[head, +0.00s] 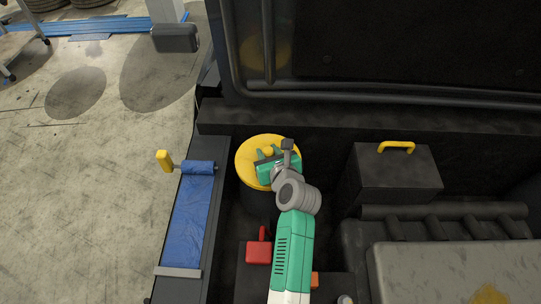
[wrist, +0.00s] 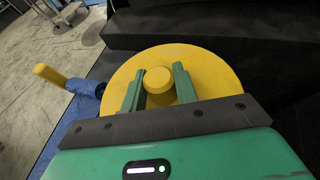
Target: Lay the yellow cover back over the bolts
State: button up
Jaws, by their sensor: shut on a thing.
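The yellow cover (head: 246,158) is a round disc with a raised knob in its middle. My gripper (head: 268,153) is over the cover from above. In the wrist view the cover (wrist: 212,68) fills the middle, and the green fingers of my gripper (wrist: 159,84) are shut on its knob (wrist: 158,78), one on each side. No bolts are visible; whatever lies under the cover is hidden.
A blue sheet on a roller with a yellow handle (head: 165,161) lies along the left ledge. A black box with a yellow handle (head: 396,175) is to the right. A dark raised panel (head: 400,45) closes off the back.

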aim_at(272, 151)
jog(key=w, duration=0.1)
jog(key=w+b, duration=0.1)
jog(key=w, duration=0.1)
jog(key=shift+w+d+f, duration=0.15)
jog(key=shift+w+d, duration=0.15)
jog(key=shift+d, duration=0.1)
jog(key=shift+w+f, duration=0.15)
jog(key=shift+w, duration=0.1)
notch_tip(272, 151, down, 3)
jog(key=shift+d+f+b, duration=0.1)
jog(key=shift+b, duration=1.05)
jog(key=shift+s+f, duration=0.1)
jog(key=shift+f, duration=0.1)
jog(key=shift+r, duration=0.15)
